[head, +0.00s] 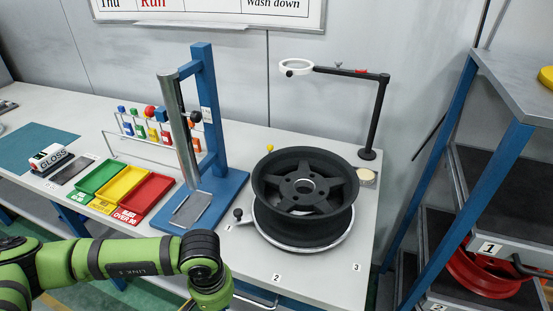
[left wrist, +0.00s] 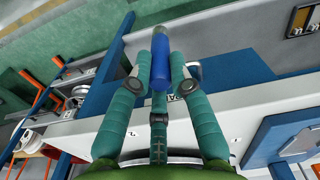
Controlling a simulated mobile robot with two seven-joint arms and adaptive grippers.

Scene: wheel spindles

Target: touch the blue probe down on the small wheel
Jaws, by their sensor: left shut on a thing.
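In the left wrist view my left gripper (left wrist: 165,65) has its teal fingers closed around the blue probe (left wrist: 161,74). The probe's grey end points to the top of that picture, clear of any wheel. In the head view my green left arm comes in at lower left; its gripper and the probe are below the frame. A black five-spoke wheel (head: 264,187) sits on a round turntable (head: 262,232) at the bench's right end. A red wheel (head: 490,272) lies on the shelf rack at right. Sizes do not clearly show which is the small wheel. My right gripper is not in view.
A blue stand (head: 206,110) with a grey cylinder rises left of the wheel. Green, yellow and red trays (head: 145,196) lie left of it. A black lamp arm (head: 376,115) stands behind the wheel. A blue-posted rack (head: 455,165) borders the right side.

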